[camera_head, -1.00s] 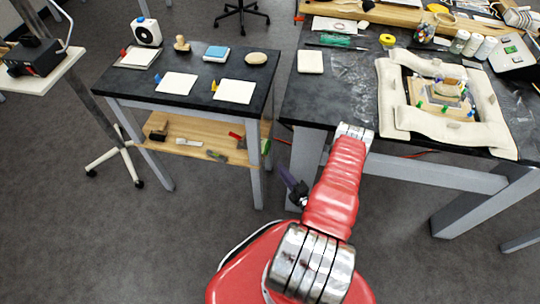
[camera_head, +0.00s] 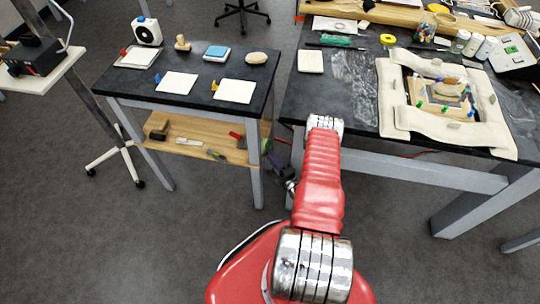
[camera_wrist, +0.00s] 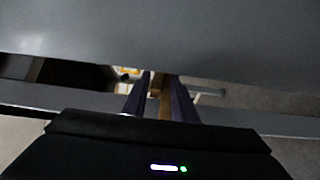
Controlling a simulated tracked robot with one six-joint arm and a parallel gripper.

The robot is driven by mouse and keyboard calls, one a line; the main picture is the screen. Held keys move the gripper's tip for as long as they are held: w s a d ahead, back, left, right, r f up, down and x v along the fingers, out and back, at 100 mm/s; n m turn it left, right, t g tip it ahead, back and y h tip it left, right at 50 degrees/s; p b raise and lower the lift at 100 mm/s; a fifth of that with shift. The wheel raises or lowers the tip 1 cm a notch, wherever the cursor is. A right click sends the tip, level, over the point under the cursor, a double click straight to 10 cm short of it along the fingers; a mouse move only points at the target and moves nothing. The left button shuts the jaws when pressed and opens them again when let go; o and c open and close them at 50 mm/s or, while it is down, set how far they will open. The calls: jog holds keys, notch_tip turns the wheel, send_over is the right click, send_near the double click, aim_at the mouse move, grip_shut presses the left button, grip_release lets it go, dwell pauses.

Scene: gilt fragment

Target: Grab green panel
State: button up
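Small green bits (camera_head: 215,154) lie on the wooden lower shelf (camera_head: 187,146) of the left table, too small to make out. In the head view my gripper (camera_head: 272,160) is partly hidden behind my red arm, low beside the right end of that shelf, near a table leg. In the wrist view my gripper (camera_wrist: 160,82) has its two dark purple fingers apart, with a brown wooden strip visible between them. I cannot tell whether anything touches the fingers.
A grey leg (camera_head: 256,172) of the left table stands close to my gripper. The right table (camera_head: 292,108) holds a padded frame (camera_head: 395,115) around a small framed piece, plus a green-handled tool (camera_head: 338,41). The grey floor below is open.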

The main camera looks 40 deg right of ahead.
jog(key=shift+w, duration=0.1)
grip_shut()
dwell(0.8)
notch_tip(320, 180, up, 2)
jog(key=shift+r, duration=0.25)
dwell(0.3)
jog(key=s+r, duration=0.2)
jog(key=s, duration=0.5)
jog(key=s+a+r, duration=0.1)
jog(key=s+r, duration=0.2)
jog(key=s, duration=0.4)
jog(key=shift+a, duration=0.3)
